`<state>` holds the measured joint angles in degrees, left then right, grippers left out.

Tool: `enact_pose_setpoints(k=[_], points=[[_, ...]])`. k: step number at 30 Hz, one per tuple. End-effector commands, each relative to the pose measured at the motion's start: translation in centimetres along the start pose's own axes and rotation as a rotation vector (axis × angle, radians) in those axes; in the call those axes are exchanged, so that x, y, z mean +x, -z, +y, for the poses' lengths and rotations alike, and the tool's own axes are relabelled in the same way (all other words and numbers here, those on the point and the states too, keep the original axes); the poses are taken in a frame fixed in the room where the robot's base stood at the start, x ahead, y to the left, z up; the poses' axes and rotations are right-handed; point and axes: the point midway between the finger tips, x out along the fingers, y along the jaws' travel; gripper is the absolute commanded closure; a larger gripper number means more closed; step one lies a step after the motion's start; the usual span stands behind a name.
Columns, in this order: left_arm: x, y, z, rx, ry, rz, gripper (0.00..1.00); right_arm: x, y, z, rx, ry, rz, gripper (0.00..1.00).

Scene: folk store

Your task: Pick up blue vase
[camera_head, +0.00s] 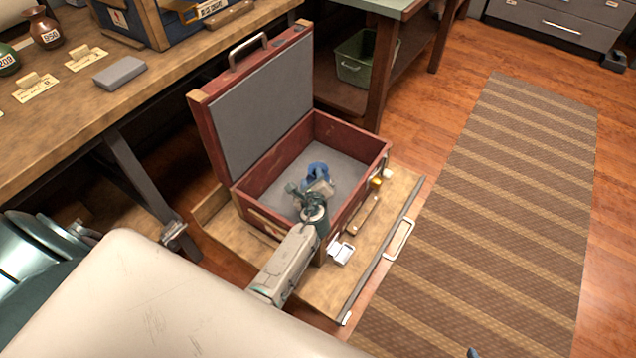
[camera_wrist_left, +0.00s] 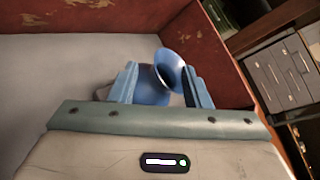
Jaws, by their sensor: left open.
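The blue vase (camera_wrist_left: 151,86) shows in the left wrist view, with its flared mouth (camera_wrist_left: 170,63) turned up and to the right. It seems tilted or lying inside the open red case (camera_head: 268,182). My left gripper (camera_wrist_left: 163,88) is open, with one light blue finger on each side of the vase; I cannot tell whether they touch it. In the head view my left gripper (camera_head: 318,186) reaches down into the case, and the blue shape (camera_head: 317,169) at its tip looks like the vase, partly hidden.
The case's lid (camera_head: 262,105) stands open at the back left. Its red walls surround the gripper. The case rests on a wooden board (camera_head: 395,190) with a handle. A workbench (camera_head: 70,125) with small vases and tags is at the left. A striped rug (camera_head: 490,200) lies clear at right.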

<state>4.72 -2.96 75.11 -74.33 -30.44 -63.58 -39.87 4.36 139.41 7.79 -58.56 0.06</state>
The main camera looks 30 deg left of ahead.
Motion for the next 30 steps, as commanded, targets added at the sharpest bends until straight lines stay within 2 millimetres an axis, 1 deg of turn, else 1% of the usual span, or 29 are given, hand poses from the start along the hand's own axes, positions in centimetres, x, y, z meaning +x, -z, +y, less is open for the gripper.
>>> enact_pose_setpoints(k=[3, 6, 8, 11, 17, 24, 30], points=[[2.0, 0.1, -0.2, 0.000, 0.001, -0.001, 0.56, 0.4, -0.2, -0.2, 0.011, 0.009, 0.026, 0.52], [3.4, 0.1, -0.2, 0.001, 0.001, -0.001, 0.56, 0.7, -0.2, -0.3, 0.020, 0.016, 0.055, 0.52], [4.0, 0.1, -0.3, 0.000, 0.001, 0.000, 0.56, 0.8, -0.2, -0.4, 0.025, 0.020, 0.070, 0.52], [4.5, 0.1, -0.3, -0.001, 0.000, 0.000, 0.56, 0.8, -0.1, -0.4, 0.029, 0.023, 0.083, 0.52], [4.5, 0.0, -0.3, -0.001, 0.000, 0.000, 0.56, 0.8, 0.0, -0.5, 0.030, 0.023, 0.085, 0.52], [4.4, 0.0, -0.3, -0.001, 0.000, 0.001, 1.00, 0.8, 0.0, -0.4, 0.030, 0.023, 0.084, 0.52], [4.5, 0.0, -0.3, -0.001, 0.000, 0.000, 1.00, 0.8, 0.0, -0.4, 0.029, 0.023, 0.085, 0.52]])
